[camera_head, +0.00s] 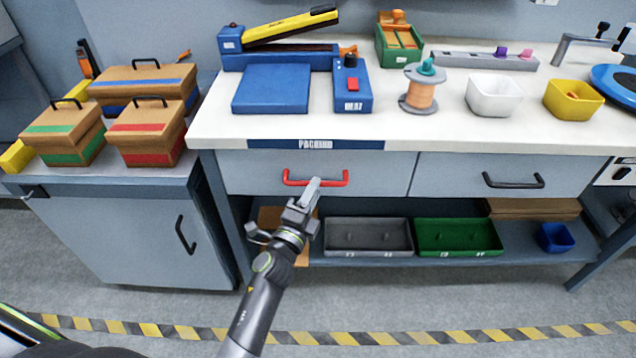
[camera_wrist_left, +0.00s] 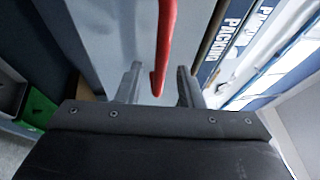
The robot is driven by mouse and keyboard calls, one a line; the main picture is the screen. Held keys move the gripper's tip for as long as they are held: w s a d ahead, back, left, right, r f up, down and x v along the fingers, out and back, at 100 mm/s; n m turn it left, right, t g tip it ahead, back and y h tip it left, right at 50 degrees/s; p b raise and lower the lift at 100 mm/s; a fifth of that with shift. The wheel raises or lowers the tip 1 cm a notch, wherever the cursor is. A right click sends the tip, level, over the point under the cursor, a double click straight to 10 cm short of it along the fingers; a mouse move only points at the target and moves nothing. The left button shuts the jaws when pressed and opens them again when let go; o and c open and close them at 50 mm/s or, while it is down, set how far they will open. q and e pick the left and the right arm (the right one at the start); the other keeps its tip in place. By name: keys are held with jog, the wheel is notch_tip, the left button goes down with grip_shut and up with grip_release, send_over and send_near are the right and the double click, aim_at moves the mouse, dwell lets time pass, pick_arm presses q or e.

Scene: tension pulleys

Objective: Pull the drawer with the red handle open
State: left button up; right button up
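The drawer with the red handle (camera_head: 250,168) is a grey front under the bench top, on the left. It looks shut, level with the drawer to its right. The red handle (camera_head: 335,179) is a horizontal bar. My left gripper (camera_head: 311,187) reaches up to the handle's middle from below. In the left wrist view the gripper (camera_wrist_left: 160,85) is open, and the red handle (camera_wrist_left: 167,35) runs between its two fingers, with a gap visible on each side. The head view hides part of the handle behind the fingers. My right gripper is not in view.
A second drawer with a black handle (camera_head: 513,181) is at the right. Below are a grey tray (camera_head: 368,251) and a green tray (camera_head: 458,251) on a shelf. A cabinet (camera_head: 130,240) stands left. The floor in front is clear.

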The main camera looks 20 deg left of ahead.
pick_arm(q)
jog(key=shift+x, duration=1.6)
grip_shut()
